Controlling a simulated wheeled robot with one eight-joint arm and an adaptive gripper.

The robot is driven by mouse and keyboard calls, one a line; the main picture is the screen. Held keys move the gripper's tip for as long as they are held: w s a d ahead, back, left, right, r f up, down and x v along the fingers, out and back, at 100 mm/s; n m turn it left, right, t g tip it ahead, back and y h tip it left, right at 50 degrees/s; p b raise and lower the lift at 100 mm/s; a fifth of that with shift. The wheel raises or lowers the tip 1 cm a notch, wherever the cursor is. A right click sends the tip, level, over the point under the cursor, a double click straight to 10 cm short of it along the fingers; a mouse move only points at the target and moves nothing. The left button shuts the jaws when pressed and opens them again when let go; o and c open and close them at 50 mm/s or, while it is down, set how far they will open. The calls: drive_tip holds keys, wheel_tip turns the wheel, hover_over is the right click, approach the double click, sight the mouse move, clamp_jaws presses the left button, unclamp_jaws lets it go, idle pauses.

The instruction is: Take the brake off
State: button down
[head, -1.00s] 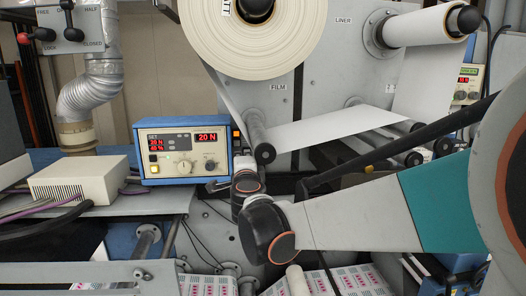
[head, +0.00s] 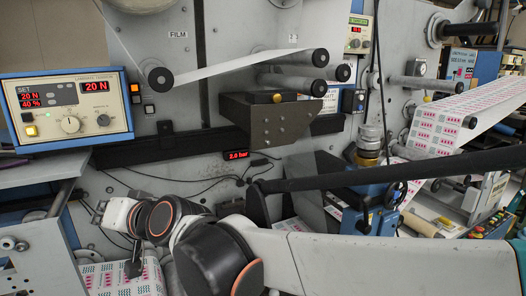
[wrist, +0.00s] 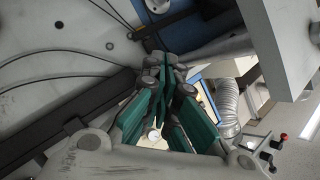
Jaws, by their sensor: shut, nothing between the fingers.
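No part in view can be read as a brake by name. The blue-edged control box (head: 68,104) stands at the left of the head view, with its displays lit at 20 N and 40 %. It has a cream knob, a dark knob and a lit yellow button. An orange-lit button (head: 135,93) and a white button (head: 149,109) sit on the panel beside it. My gripper (wrist: 160,60), with green fingers, is shut and empty in the wrist view. In the head view my wrist is low left, below the box, and apart from it. A small red-knobbed lever (wrist: 284,137) shows at lower right of the wrist view.
A ribbed duct (wrist: 230,100) runs beside the lever in the wrist view. In the head view, rollers (head: 300,72) and a bracket (head: 275,118) stick out at centre. A dark bar (head: 400,170) crosses at right. Cables hang on the panel above my wrist.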

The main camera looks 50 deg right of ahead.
drive_tip(key=s+d+f+n+g+h+b, duration=0.1)
drive_tip(key=s+d+f+n+g+b, duration=0.1)
drive_tip(key=s+f+b, duration=0.3)
drive_tip(key=s+d+f+n+g+h+b, duration=0.2)
drive_tip(key=s+f+n+g+b, duration=0.2)
drive_tip(key=s+f, duration=0.9)
wheel_tip(320, 180, down, 8)
drive_tip(key=shift+s+f+g+b, duration=0.2)
drive_tip(key=shift+f+g+b, duration=0.05)
drive_tip(key=shift+g+b, duration=0.4)
